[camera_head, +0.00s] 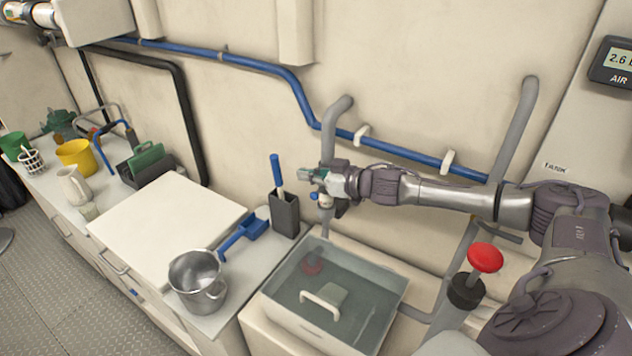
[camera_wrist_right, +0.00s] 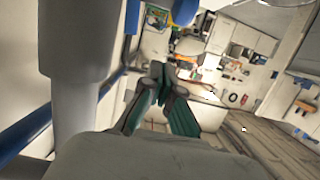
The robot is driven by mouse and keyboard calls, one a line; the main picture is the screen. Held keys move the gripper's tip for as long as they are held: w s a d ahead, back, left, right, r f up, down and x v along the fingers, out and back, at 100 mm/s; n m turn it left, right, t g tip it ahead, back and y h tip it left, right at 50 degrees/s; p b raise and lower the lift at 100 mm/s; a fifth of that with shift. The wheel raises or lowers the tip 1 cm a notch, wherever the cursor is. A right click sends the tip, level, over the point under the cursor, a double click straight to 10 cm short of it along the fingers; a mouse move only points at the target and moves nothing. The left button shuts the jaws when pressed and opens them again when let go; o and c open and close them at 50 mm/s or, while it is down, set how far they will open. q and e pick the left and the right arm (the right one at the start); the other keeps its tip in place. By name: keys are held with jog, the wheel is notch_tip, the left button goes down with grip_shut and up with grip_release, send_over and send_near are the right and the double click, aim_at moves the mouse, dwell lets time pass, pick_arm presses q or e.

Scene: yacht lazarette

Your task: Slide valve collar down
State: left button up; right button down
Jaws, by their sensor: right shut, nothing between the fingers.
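A grey pipe (camera_head: 329,120) comes out of the wall and runs down behind my right gripper (camera_head: 306,175). In the wrist view a wide pale sleeve (camera_wrist_right: 80,38), which looks like the collar, sits on the narrower pipe (camera_wrist_right: 76,115) at the left. My right gripper (camera_wrist_right: 162,82) is shut and empty, with its green-padded fingers together. It is beside the pipe, and I cannot tell whether it touches it. A small valve fitting (camera_head: 325,201) shows just below the gripper. The gripper partly hides the pipe and collar in the head view. My left gripper is not in view.
A clear-sided basin (camera_head: 385,285) stands below the gripper. A red knob (camera_head: 485,257) stands beside my right arm. A blue pipe (camera_head: 405,156) crosses the wall.

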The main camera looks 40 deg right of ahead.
aim_at(316, 198)
jog(key=shift+s+d+f, duration=0.15)
jog(key=shift+s+f, duration=0.2)
jog(key=shift+f, duration=0.15)
jog(key=shift+s+d+f, duration=0.15)
jog(key=shift+s+f, duration=0.15)
jog(key=shift+f, duration=0.2)
jog(key=shift+s+d+f, duration=0.2)
jog(key=shift+s+f, duration=0.25)
jog(key=shift+f, duration=0.2)
notch_tip(316, 198, down, 3)
jog(key=shift+r+b, duration=0.15)
jog(key=shift+b, duration=0.35)
jog(key=shift+s+a+f, duration=0.1)
jog(key=shift+f, duration=0.1)
